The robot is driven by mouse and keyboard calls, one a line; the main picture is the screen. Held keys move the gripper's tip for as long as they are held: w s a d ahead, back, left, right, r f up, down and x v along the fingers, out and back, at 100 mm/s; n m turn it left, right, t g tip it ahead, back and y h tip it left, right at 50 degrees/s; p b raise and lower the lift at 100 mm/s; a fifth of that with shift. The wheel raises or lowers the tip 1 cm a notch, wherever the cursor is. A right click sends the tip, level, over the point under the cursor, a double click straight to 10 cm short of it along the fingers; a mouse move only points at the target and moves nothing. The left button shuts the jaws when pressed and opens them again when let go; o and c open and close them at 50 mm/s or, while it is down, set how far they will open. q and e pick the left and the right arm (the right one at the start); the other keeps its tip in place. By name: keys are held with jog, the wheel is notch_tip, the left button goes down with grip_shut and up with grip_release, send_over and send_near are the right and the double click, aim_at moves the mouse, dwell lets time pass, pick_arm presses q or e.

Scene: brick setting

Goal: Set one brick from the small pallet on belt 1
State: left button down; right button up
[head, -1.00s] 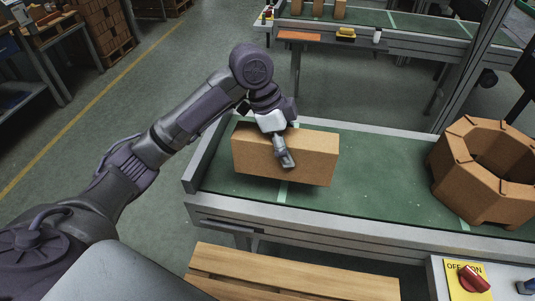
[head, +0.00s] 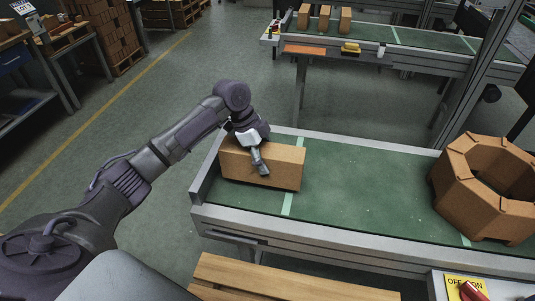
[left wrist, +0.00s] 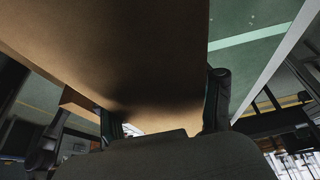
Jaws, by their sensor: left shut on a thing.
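In the left wrist view the brick (left wrist: 120,40) fills the top between the fingers (left wrist: 130,125). A bare slatted wooden surface (head: 290,284), perhaps the small pallet, shows at the bottom. No belt number is readable. My right gripper is out of view.
An eight-sided ring of brown bricks (head: 455,190) stands on the belt's right part. The belt between is clear. A raised metal edge (head: 205,170) closes the left end. A yellow switch plate (head: 462,285) is at bottom right. Another belt (head: 425,38) with bricks lies behind.

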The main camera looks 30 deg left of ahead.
pick_arm(q)
notch_tip(320, 180, down, 2)
jog(key=shift+f+p, duration=0.25)
jog(key=shift+p, duration=0.05)
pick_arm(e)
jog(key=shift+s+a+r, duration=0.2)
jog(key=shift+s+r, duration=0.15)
pick_arm(q)
jog(key=shift+f, duration=0.1)
jog(key=shift+c, duration=0.9)
grip_release()
jog(key=shift+s+f, duration=0.1)
